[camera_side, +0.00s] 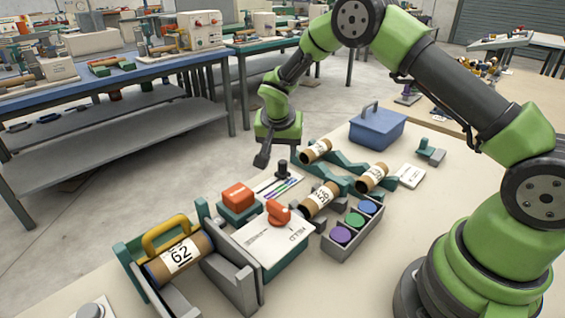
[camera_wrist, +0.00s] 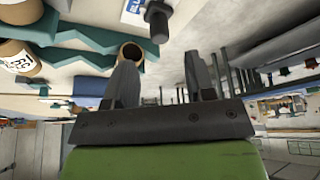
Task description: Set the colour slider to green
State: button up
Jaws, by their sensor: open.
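The colour slider has a dark upright knob (camera_side: 282,168) at the far end of a pale panel (camera_side: 262,184) with coloured stripes, green and purple among them. Which colour the knob marks is too small to tell. In the wrist view the knob (camera_wrist: 158,22) is at the top, beside the panel's edge with a blue mark (camera_wrist: 135,8).
Cardboard tubes (camera_side: 317,150) lie on green zigzag racks (camera_side: 347,168) right of the slider. An orange-topped block (camera_side: 238,198), a white box with an orange knob (camera_side: 272,245) and a yellow-handled winder (camera_side: 165,235) stand nearer. A blue bin (camera_side: 377,128) stands behind.

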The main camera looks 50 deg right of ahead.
aim_at(282, 162)
jog(key=x, duration=0.6)
jog(key=shift+w+d+f, duration=0.1)
jog(key=shift+f, duration=0.3)
